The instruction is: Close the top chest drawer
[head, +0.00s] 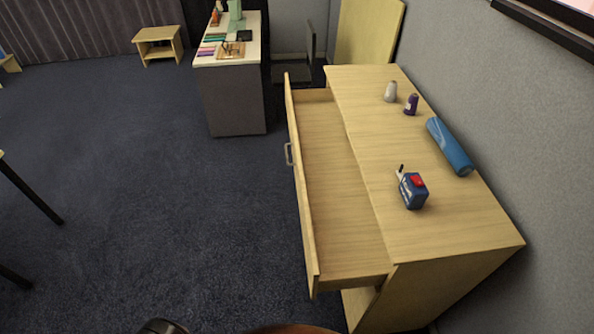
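The wooden chest (450,225) stands on the right against the grey wall. Its top drawer (330,190) is pulled out to the left and looks empty inside. The drawer's front panel (303,215) carries a metal handle (289,154) on its outer side. Neither gripper can be made out in the head view. A dark rounded shape shows at the bottom edge, too cut off to identify.
A desk (235,95) and small stool (158,45) stand farther back. Carpet (170,190) left of the drawer is clear.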

